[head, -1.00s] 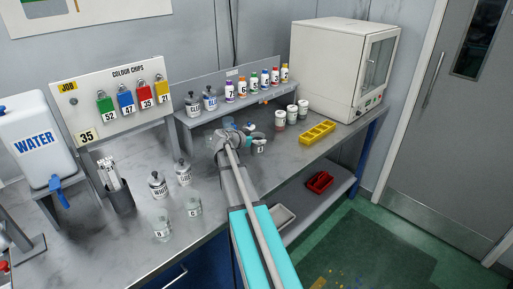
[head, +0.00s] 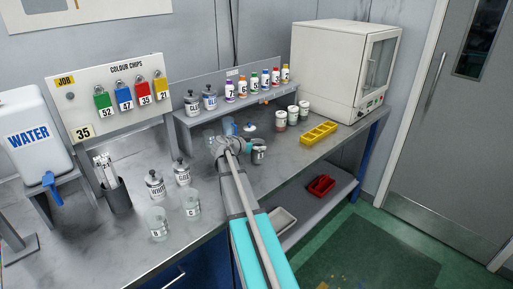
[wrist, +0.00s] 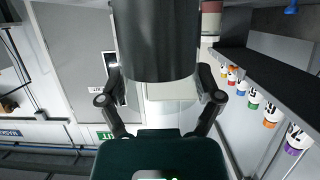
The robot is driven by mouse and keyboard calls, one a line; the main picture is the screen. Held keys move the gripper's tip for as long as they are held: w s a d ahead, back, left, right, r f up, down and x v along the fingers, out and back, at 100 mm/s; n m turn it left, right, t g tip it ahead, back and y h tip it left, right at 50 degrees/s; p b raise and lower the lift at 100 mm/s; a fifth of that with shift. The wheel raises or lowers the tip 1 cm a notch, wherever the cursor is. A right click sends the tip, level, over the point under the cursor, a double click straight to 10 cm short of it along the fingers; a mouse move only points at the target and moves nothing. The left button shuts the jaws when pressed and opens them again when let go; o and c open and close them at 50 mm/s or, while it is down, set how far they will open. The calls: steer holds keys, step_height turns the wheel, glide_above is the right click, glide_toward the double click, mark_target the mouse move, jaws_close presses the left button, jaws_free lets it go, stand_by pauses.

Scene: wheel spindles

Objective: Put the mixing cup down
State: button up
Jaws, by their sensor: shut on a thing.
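The mixing cup looks like a dark grey cylinder (wrist: 155,40) at the top of the wrist view. My gripper (wrist: 160,77) is shut on it, with one finger on each side. In the head view the cup (head: 258,154) shows small and grey at the end of my arm, over the bench (head: 215,240), in front of the shelf. The gripper itself is small there and partly hidden by my wrist. I cannot tell whether the cup's base touches the bench.
Behind the cup are a shelf (head: 228,113) with several small bottles and a pale lidded item (head: 249,127). Clear beakers (head: 191,205) and lidded tins (head: 155,185) stand to the left. Bare bench lies between.

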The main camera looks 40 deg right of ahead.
steer(key=shift+f, duration=0.15)
steer(key=o, duration=1)
steer(key=shift+o, duration=0.2)
steer(key=shift+r, duration=0.3)
steer(key=p+v, duration=0.4)
steer(key=v, duration=0.8)
steer(key=shift+s+f, duration=0.1)
steer(key=shift+f, duration=0.05)
